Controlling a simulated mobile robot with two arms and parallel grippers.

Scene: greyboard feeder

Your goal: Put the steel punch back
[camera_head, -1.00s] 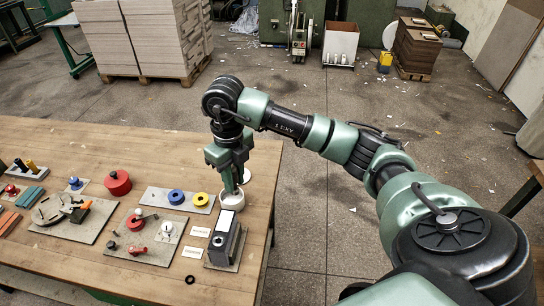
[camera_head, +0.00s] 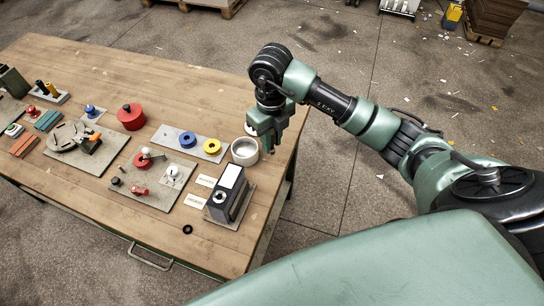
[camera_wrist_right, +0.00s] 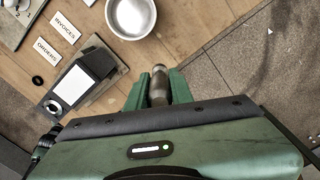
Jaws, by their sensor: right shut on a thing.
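My right gripper (camera_head: 268,143) is above the right edge of the wooden table, just right of a white round cup (camera_head: 245,151). In the right wrist view its two green fingers (camera_wrist_right: 158,90) are shut on a short grey-brown metal cylinder, which looks like the steel punch (camera_wrist_right: 159,82). The punch points away from the wrist, with its tip clear of the cup (camera_wrist_right: 131,14). In the head view the punch is hidden by the gripper. My left gripper is not in view.
A black box with a white top (camera_head: 228,186) stands on a grey plate near the cup. Labels reading INVOICES (camera_wrist_right: 64,24) and ORDERS (camera_wrist_right: 47,50) lie beside it. A grey board with blue and yellow rings (camera_head: 190,141) lies left of the cup. A black ring (camera_head: 187,229) lies near the front.

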